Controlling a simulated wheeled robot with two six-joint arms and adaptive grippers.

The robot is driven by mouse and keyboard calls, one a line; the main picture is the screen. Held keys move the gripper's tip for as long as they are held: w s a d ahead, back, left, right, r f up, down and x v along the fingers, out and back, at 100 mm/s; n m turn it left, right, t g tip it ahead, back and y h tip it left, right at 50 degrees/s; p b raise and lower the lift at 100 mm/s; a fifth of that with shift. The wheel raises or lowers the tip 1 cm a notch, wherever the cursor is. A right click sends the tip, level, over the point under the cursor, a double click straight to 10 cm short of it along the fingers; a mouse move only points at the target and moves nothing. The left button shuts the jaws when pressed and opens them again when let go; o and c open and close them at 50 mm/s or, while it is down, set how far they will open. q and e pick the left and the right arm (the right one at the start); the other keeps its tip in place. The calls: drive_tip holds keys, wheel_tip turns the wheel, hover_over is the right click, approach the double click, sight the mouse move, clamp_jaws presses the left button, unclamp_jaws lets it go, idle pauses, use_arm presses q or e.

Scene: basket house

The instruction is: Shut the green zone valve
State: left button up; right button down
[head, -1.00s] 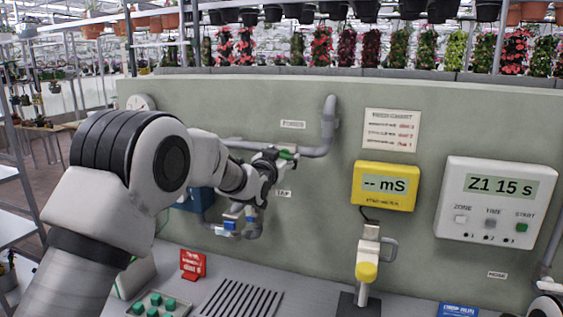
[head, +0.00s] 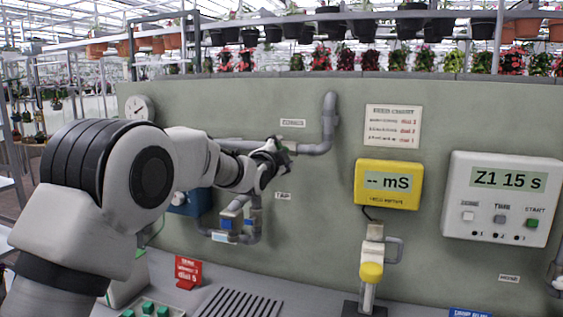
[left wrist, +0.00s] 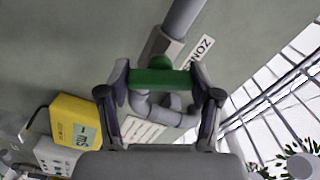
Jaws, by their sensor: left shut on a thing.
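The green valve handle (left wrist: 152,79) lies between the two fingers of my left gripper in the left wrist view, with a finger at each end. It crosses the line of the grey pipe (left wrist: 183,20) at an angle. In the head view my left gripper (head: 281,152) is at the upper pipe (head: 316,149) on the wall. It hides most of the handle there; only a small dark green part shows. My left gripper is shut on the handle. My right gripper is not in view.
A lower pipe with blue-handled fittings (head: 226,222) sits under my left arm, by a small label (head: 283,196). A yellow meter (head: 388,185) and a white controller (head: 502,198) reading "Z1 15 s" hang to the right. A red sign (head: 188,272) stands on the bench.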

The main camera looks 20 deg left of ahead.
use_arm(q)
drive_tip(key=m+b, duration=0.2)
drive_tip(key=m, duration=0.1)
drive_tip(key=shift+f+m, duration=0.1)
drive_tip(key=shift+m, duration=0.3)
drive_tip(key=shift+m+b, duration=0.4)
drive_tip(key=shift+m, duration=0.1)
drive_tip(key=o, duration=1.2)
drive_tip(key=shift+a, duration=0.1)
drive_tip(key=shift+c, duration=0.2)
drive_tip(key=s, duration=1.2)
drive_tip(key=shift+a, duration=0.2)
drive_tip(key=shift+w, duration=0.1)
